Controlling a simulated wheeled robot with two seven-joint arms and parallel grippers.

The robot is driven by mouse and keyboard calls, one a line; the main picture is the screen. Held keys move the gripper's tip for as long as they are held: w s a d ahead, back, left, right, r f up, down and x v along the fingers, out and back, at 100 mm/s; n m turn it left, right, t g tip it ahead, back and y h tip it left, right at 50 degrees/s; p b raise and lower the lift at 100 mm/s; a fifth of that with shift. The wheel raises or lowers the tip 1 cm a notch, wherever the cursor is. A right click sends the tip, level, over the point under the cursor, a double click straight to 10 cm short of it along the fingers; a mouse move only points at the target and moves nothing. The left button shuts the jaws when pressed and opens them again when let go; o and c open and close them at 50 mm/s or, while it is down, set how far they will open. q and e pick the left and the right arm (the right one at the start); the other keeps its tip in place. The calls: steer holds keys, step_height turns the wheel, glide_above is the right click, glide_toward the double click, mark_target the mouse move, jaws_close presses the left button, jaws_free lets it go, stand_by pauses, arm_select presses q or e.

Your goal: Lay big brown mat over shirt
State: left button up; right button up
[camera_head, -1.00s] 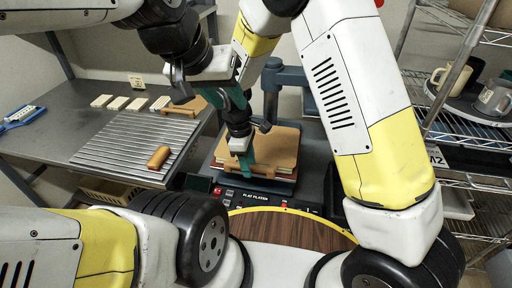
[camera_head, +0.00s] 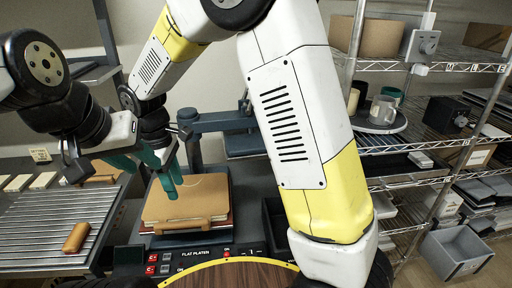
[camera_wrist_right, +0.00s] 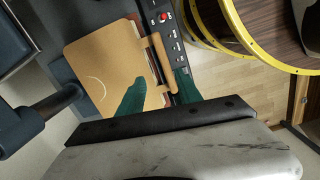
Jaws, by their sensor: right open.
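The big brown mat (camera_head: 188,197) lies flat on the press's lower plate, with its tan handle (camera_head: 181,226) toward the front edge. In the right wrist view the mat (camera_wrist_right: 95,62) shows a pale curved mark, and its handle (camera_wrist_right: 152,66) lies beyond my fingers. Thin reddish and pale layers show under the mat's edge; I cannot tell which is the shirt, as the mat covers most of it. My right gripper (camera_head: 168,184) is open above the mat, its teal fingers apart and empty (camera_wrist_right: 160,92). My left gripper (camera_head: 136,164) is higher and left of it, apart from the mat; its fingers partly overlap the right wrist.
The press arm (camera_head: 222,120) stands behind the plate. A round wooden top (camera_head: 235,275) is in front. Wire shelves with mugs (camera_head: 382,110) and a grey bin (camera_head: 456,251) are at right.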

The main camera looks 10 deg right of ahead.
steer(key=d+r+m+y, duration=0.2)
steer(key=d+r+m, duration=0.2)
steer(key=d+r, duration=0.35)
steer(key=s+d+r+m+t, duration=0.3)
steer(key=s+d+r+m, duration=0.1)
steer(key=d, duration=0.5)
steer(key=s+d+r+m+t+y, duration=0.1)
steer(key=s+d+r+m+t, duration=0.2)
steer(key=s+d+m, duration=0.4)
steer(key=shift+s+d+r+m, duration=0.3)
steer(key=shift+d+r, duration=0.1)
steer(key=shift+d, duration=0.85)
